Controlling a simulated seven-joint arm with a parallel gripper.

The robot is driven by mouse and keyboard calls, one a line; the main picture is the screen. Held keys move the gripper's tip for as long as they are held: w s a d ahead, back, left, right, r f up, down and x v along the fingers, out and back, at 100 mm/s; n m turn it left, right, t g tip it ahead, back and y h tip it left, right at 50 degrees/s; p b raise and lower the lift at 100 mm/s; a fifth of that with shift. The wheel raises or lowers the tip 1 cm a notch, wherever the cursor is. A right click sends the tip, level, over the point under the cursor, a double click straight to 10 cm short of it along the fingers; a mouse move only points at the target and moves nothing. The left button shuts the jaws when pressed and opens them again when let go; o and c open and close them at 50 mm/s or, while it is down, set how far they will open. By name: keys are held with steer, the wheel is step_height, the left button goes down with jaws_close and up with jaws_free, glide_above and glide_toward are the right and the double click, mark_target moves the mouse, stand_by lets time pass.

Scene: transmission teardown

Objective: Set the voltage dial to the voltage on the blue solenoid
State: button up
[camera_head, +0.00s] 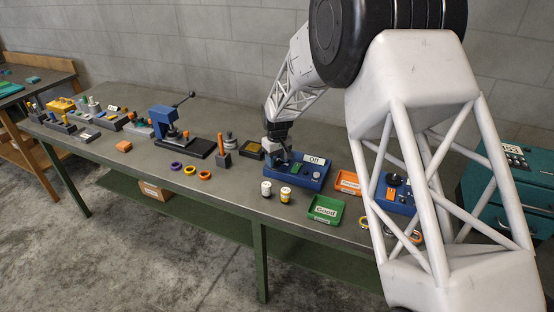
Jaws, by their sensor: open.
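A blue test box (310,183) with an "Off" display stands on the bench right of centre. It has a green part and a small round knob on its top; no dial markings are readable. My gripper (277,160) is open and points down at the left end of this box; I cannot tell whether it touches anything. Two small cylinders stand in front of the box, one white and dark (266,189), one yellow-banded (285,194). I cannot make out a blue solenoid or its voltage.
A green "Good" tray (313,216) and an orange tray (343,189) lie right of the box. A second blue box (408,207) is partly behind my arm. A blue press (161,122), rings and small parts fill the left. The bench front edge is mostly clear.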

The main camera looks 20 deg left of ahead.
mark_target(277, 160)
steer(key=shift+r, duration=0.15)
steer(key=shift+r, duration=3.8)
